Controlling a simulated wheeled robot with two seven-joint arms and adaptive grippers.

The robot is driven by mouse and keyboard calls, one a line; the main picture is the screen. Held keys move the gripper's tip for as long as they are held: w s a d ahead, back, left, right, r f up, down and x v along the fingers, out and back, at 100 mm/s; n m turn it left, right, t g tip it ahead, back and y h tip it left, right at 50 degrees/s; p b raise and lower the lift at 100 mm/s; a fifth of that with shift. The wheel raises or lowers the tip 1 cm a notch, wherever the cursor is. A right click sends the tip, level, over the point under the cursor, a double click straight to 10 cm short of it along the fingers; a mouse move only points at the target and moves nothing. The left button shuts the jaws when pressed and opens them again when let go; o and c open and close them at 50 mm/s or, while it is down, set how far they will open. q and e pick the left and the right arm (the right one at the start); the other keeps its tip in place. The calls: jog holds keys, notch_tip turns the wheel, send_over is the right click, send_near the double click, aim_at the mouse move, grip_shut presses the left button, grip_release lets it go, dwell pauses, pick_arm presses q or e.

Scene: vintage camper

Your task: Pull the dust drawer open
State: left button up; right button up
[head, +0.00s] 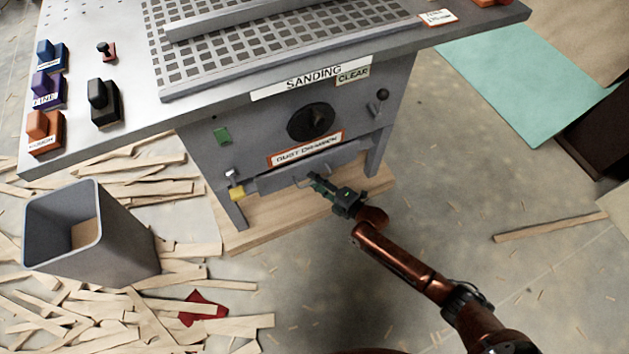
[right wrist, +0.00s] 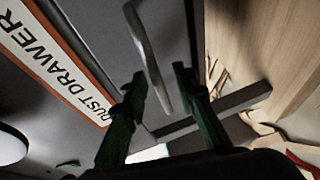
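The dust drawer (head: 275,182) is a grey front low on the sanding station, under an orange-edged "DUST DRAWER" label (head: 306,149). I cannot tell whether it stands slightly out. Its pale bar handle (right wrist: 146,55) shows in the right wrist view. My right gripper (head: 318,184) is at the drawer front. In the right wrist view its two dark green fingers (right wrist: 160,95) are apart, with the lower end of the handle between their tips and gaps showing beside it. The label also shows there (right wrist: 62,65). My left gripper is not in view.
A grey bin (head: 120,240) and scattered wood strips (head: 150,315) lie to the left. The floor in front of the drawer is mostly clear.

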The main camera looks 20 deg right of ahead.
jog(key=shift+c, duration=0.2)
grip_shut()
dwell(0.5)
